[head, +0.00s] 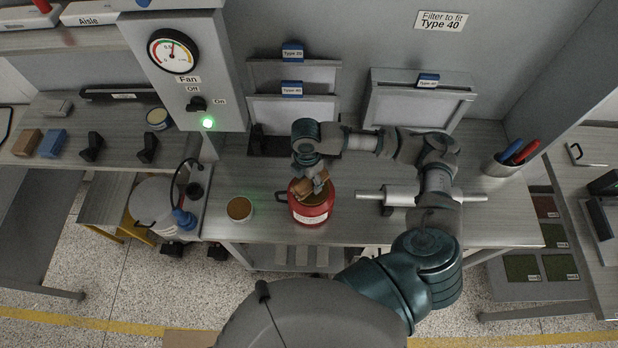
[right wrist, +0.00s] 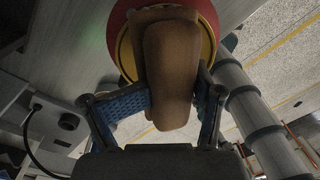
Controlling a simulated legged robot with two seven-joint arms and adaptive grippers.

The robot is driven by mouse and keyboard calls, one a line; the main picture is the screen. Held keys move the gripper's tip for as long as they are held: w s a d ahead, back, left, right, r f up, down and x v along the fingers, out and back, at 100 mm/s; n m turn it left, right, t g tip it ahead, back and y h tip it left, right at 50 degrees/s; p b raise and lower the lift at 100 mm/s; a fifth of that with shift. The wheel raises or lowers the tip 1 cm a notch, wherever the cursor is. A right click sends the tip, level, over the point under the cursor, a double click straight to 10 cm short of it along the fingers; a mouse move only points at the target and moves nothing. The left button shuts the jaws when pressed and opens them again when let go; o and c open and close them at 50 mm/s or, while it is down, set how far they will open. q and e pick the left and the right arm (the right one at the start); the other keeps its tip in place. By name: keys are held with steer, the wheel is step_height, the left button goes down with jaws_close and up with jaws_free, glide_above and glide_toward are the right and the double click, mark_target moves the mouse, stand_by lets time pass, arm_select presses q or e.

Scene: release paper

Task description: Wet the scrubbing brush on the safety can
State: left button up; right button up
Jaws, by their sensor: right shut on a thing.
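The red safety can (head: 312,211) stands on the bench at its front edge, with a pale label and a yellowish top. The scrubbing brush (head: 313,187), a brown block, is over the top of the can. My right gripper (head: 318,180) is shut on the brush. In the right wrist view the brush (right wrist: 171,70) sits between the blue-padded fingers (right wrist: 168,108), in front of the can's round red rim (right wrist: 122,45). I cannot tell whether the brush touches the can's top. My left gripper does not show in the head view.
A small round tin (head: 239,208) stands left of the can. A white roller on a bar (head: 402,195) lies to the right, beside my right arm. A cup of markers (head: 502,165) is farther right. Panelled filters (head: 293,77) lean at the back. A fan control box (head: 190,70) has a lit green lamp.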

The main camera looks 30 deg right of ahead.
steer(key=shift+f+p, duration=0.15)
steer(key=shift+p, duration=1.05)
stand_by(3.1)
stand_by(0.4)
step_height(320, 180, up, 3)
steer(key=p, duration=0.3)
steer(key=shift+f, duration=0.15)
steer(key=shift+r, duration=2.2)
